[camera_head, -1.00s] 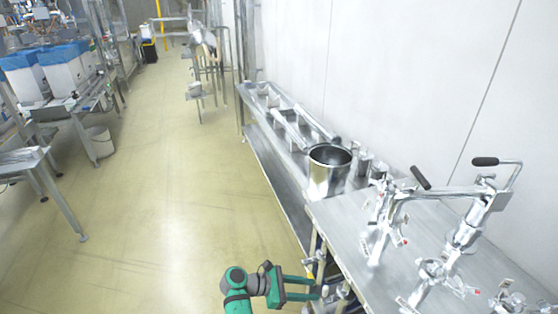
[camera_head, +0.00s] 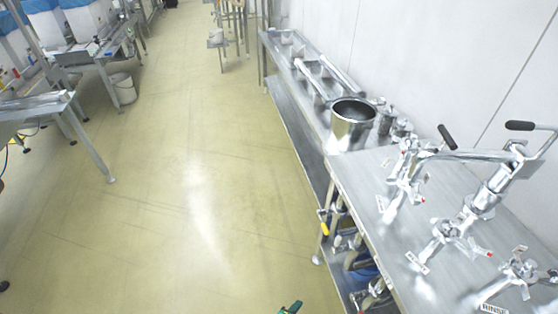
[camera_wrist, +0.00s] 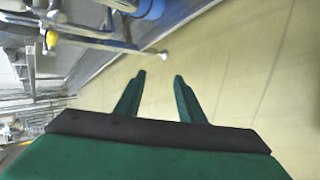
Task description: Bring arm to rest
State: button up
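My gripper (camera_wrist: 157,90) shows in the wrist view with its two green fingers spread apart. Nothing is between them, only bare floor behind. In the head view just a small green piece of my arm shows at the bottom edge, and the rest is out of frame.
A steel table (camera_head: 375,215) with metal valve fittings (camera_head: 450,232) stands on the right. A steel pot (camera_head: 351,128) sits behind it, near a long shelf (camera_head: 290,85). A white bucket (camera_head: 122,88) stands by the left bench (camera_head: 30,104). The floor (camera_head: 190,180) between is clear.

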jog(key=s+a+r+m+t+y, duration=0.2)
jog(key=s+a+r+m, duration=0.1)
jog(key=s, duration=0.4)
jog(key=s+a+r+m+t+y, duration=0.1)
jog(key=s+r+m, duration=0.4)
jog(key=r, duration=0.8)
jog(key=s+a+r+m+t+y, duration=0.1)
jog(key=s+r+m+t, duration=0.3)
jog(key=s+r, duration=0.5)
notch_tip(320, 180, up, 4)
jog(key=shift+a+r+m+y, duration=0.1)
jog(key=shift+a+m+y, duration=0.3)
jog(key=shift+m, duration=0.7)
jog(key=shift+s+r+t, duration=0.1)
jog(key=shift+s+t, duration=0.05)
jog(key=shift+t, duration=0.15)
jog(key=shift+c, duration=0.6)
jog(key=shift+d, duration=0.1)
